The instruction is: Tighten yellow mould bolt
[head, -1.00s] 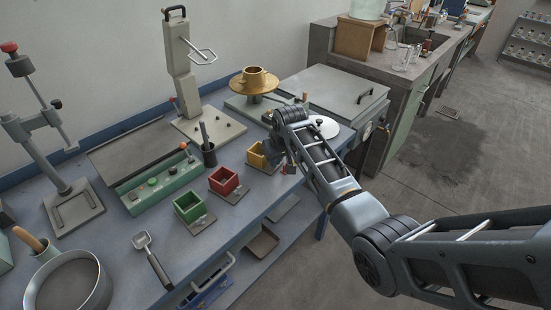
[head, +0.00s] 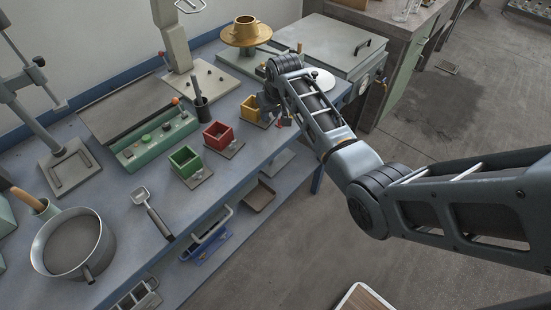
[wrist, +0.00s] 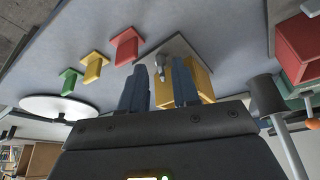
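The yellow mould (head: 249,108) is a small open box on a grey plate near the bench's front edge, last in the row. My gripper (head: 277,115) is at its right side, partly hiding it in the head view. In the wrist view the yellow mould (wrist: 205,82) stands behind my gripper's dark fingers (wrist: 160,92). The fingers are apart, with a gap between them. A small grey bolt (wrist: 162,68) shows in this gap, closer to the right finger. I cannot tell whether a finger touches it.
The red mould (head: 218,136) and green mould (head: 184,162) stand further left. Red, yellow and green T-shaped pieces (wrist: 127,46) lie on the bench in the wrist view. A white disc (wrist: 70,107) is near them.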

